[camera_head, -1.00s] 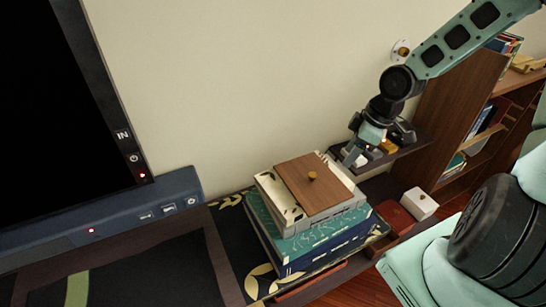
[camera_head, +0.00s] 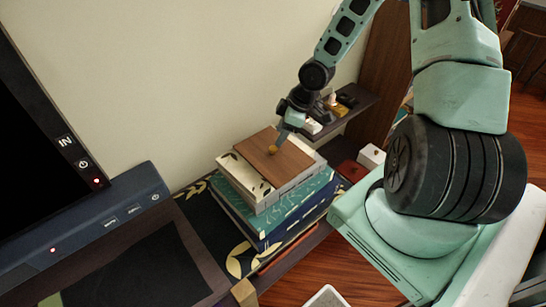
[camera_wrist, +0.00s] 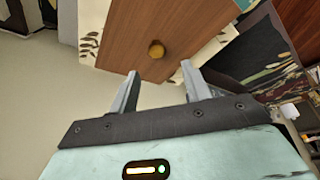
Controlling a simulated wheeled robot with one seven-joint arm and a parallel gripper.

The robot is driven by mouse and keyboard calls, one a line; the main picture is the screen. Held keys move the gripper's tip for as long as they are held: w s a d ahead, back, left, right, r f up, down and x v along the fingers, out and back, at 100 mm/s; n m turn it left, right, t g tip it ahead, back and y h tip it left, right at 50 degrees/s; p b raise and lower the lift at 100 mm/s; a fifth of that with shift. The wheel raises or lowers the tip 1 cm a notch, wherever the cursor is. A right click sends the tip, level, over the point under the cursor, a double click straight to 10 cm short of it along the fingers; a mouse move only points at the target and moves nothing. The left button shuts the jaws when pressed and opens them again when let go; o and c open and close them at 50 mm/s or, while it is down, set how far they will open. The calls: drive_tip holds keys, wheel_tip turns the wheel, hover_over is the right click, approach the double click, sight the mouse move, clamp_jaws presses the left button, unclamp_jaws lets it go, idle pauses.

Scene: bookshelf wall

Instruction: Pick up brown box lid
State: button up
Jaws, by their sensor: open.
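A small wall shelf (camera_head: 345,115) with small items is behind and right of the lid. A white box (camera_head: 371,157) and a red item (camera_head: 351,171) are right of the books. A screen (camera_head: 40,140) stands at left. Bare wall is behind.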

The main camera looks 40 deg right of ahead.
sight(274, 148)
drive_tip(key=shift+d+x, duration=0.2)
drive_tip(key=shift+x, duration=1.5)
drive_tip(key=shift+d+x, duration=0.2)
drive_tip(key=shift+x, duration=1.45)
drive_tip(key=shift+s+f, duration=0.1)
clamp_jaws()
